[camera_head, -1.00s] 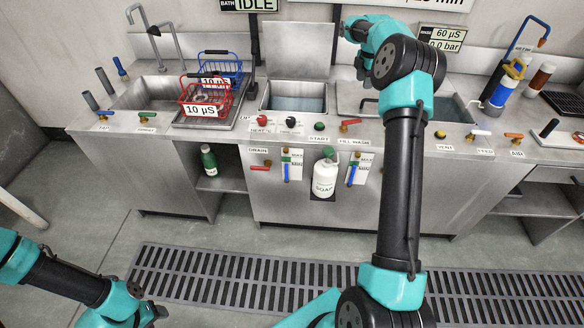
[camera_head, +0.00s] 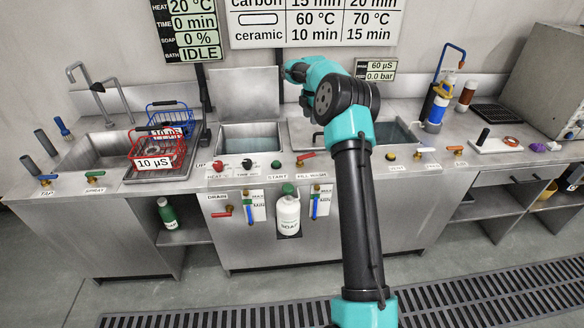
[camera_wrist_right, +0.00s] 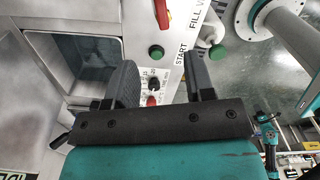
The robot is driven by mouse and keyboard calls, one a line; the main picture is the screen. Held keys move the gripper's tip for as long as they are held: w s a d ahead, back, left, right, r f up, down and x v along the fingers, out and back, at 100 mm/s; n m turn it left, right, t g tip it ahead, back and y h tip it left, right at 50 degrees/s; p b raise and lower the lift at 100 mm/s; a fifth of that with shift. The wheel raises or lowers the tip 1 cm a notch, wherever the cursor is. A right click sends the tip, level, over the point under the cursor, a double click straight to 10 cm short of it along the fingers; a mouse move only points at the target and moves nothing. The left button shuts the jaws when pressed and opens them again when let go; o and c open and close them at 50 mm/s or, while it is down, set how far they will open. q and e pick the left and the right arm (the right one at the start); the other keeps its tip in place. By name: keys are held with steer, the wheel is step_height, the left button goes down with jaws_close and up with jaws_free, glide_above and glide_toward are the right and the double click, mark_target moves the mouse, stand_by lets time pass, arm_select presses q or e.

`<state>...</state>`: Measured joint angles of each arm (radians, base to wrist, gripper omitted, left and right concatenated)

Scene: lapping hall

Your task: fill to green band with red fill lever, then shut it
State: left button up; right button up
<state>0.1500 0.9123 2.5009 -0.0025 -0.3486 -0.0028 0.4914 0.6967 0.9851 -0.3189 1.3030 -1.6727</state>
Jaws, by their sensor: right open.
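The red fill lever (camera_head: 306,156) sits on the counter's front edge above its FILL WASH label; it also shows at the top of the right wrist view (camera_wrist_right: 162,14). Below it, a gauge (camera_head: 320,200) has a blue column and a plate with a green band between MAX and MIN marks. The exact level is too small to read. The wash basin (camera_head: 250,131) has bluish liquid low inside. My right gripper (camera_head: 305,100) is open and empty, above the counter behind the lever. In the right wrist view its fingers (camera_wrist_right: 160,80) are apart, touching nothing. My left gripper is out of view.
A green START button (camera_head: 276,164) and two knobs stand left of the lever. A white soap bottle (camera_head: 288,215) hangs below. A red drain lever (camera_head: 222,212) and second gauge (camera_head: 257,205) are further left. Red (camera_head: 157,153) and blue baskets stand near the left sink.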

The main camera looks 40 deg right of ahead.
mark_target(310, 154)
step_height(310, 154, down, 18)
steer(key=shift+r, duration=0.25)
stand_by(0.5)
steer(key=shift+c, duration=0.4)
jaws_close()
